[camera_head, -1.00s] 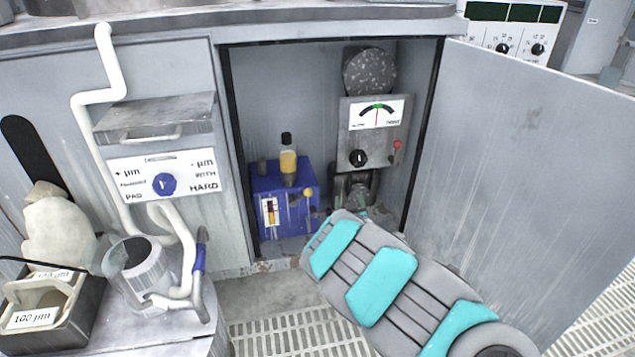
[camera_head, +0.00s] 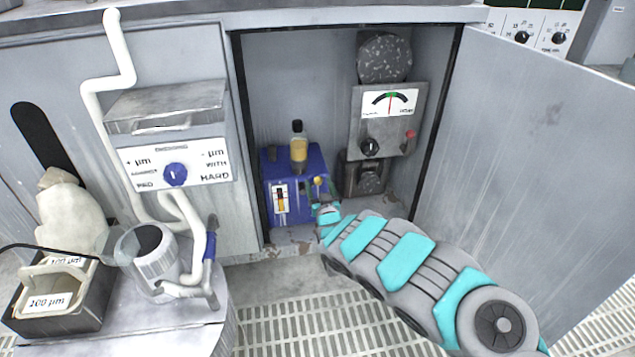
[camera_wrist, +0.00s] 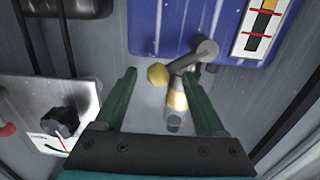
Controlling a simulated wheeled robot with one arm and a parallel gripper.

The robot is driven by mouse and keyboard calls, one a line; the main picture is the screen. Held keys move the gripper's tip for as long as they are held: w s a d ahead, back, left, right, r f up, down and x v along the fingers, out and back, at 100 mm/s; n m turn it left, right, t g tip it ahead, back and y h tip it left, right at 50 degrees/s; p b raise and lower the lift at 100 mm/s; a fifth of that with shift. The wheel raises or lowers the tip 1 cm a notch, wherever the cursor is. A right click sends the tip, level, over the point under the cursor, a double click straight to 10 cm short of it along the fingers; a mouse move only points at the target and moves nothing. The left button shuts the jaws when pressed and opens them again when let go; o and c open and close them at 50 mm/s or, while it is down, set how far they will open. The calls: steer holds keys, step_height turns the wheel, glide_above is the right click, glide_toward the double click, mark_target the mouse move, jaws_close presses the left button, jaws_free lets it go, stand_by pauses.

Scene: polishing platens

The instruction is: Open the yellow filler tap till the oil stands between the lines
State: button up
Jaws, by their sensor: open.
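The blue oil box (camera_head: 290,160) stands inside the open cabinet, with an amber oil bottle (camera_head: 298,150) upright on top. The yellow tap (camera_head: 318,181) sticks out at its front right; in the wrist view its round yellow knob (camera_wrist: 157,75) ends a grey stem. The sight gauge (camera_head: 281,202) has two red lines. In the wrist view, which is upside down, the gauge (camera_wrist: 262,22) looks amber at its lower end and dark between the lines. My gripper (camera_wrist: 163,76) is open and empty, its green fingers either side of the knob, contact unclear.
The cabinet door (camera_head: 530,150) stands open at the right. The cabinet's left edge is close to the box. Grated floor lies in front.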

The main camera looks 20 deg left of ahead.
steer(key=shift+x, duration=0.75)
steer(key=shift+w+a, duration=0.25)
steer(key=shift+w, duration=0.1)
steer(key=shift+c, duration=0.4)
steer(key=c, duration=1.1)
jaws_close()
steer(key=shift+s+f, duration=0.1)
steer(key=shift+f, duration=0.1)
